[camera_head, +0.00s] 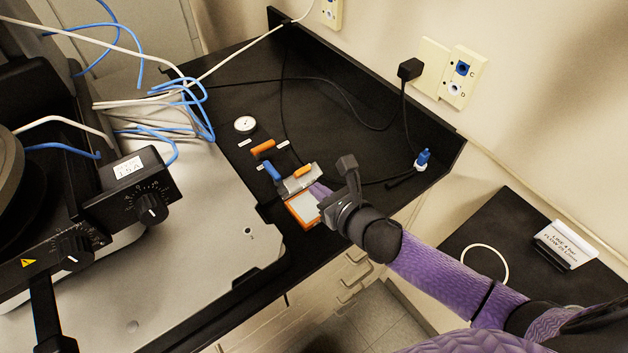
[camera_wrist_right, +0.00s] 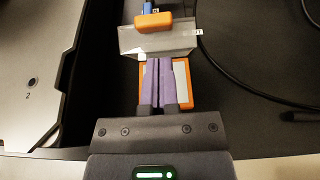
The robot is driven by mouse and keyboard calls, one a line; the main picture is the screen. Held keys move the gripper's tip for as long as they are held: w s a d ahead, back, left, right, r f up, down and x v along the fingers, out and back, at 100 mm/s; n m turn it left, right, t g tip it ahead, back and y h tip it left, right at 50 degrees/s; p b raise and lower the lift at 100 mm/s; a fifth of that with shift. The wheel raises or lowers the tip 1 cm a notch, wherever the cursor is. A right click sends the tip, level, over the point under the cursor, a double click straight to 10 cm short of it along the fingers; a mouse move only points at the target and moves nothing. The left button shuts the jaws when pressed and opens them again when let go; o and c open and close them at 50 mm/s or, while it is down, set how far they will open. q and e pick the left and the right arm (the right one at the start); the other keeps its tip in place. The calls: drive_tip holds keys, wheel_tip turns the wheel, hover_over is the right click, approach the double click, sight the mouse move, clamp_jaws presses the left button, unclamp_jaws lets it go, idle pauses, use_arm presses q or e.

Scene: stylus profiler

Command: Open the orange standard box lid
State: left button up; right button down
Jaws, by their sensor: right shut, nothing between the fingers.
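The orange standard box (camera_head: 303,209) sits near the front edge of the black bench, with a pale inside showing. Its grey, see-through lid (camera_head: 299,180) stands raised and tilted at the far side, with an orange tab (camera_head: 304,171) at its upper edge. In the right wrist view the box's orange rim (camera_wrist_right: 206,103) shows around my fingers, and the lid (camera_wrist_right: 160,42) lies beyond their tips. My right gripper (camera_head: 318,190) is shut and empty, its purple fingers (camera_wrist_right: 165,62) over the box, close to the lid. I cannot tell whether they touch it. My left gripper is not in view.
A blue-handled item (camera_head: 272,171), an orange piece (camera_head: 263,148) and a round white dial (camera_head: 245,124) lie behind the box. The profiler's metal plate (camera_head: 200,245) is at left. Black cables (camera_head: 340,92) cross the bench. Bare bench lies at back right.

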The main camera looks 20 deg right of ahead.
sight(304, 168)
drive_tip(key=shift+w+a+r, duration=0.3)
drive_tip(key=shift+w+r, duration=0.25)
drive_tip(key=shift+w, duration=0.3)
drive_tip(key=shift+r+p, duration=0.1)
drive_tip(key=shift+p, duration=0.25)
drive_tip(key=r+p, duration=0.1)
drive_tip(key=p, duration=0.1)
drive_tip(key=w+g+p, duration=0.1)
drive_tip(key=p, duration=0.1)
drive_tip(key=shift+w+a+r, duration=0.1)
drive_tip(key=shift+a+r, duration=0.1)
drive_tip(key=shift+r, duration=0.15)
drive_tip(key=w, duration=0.1)
drive_tip(key=w+a, duration=0.1)
drive_tip(key=w, duration=0.1)
drive_tip(key=shift+w+a+f, duration=0.15)
drive_tip(key=shift+w+f, duration=0.05)
drive_tip(key=shift+w, duration=0.1)
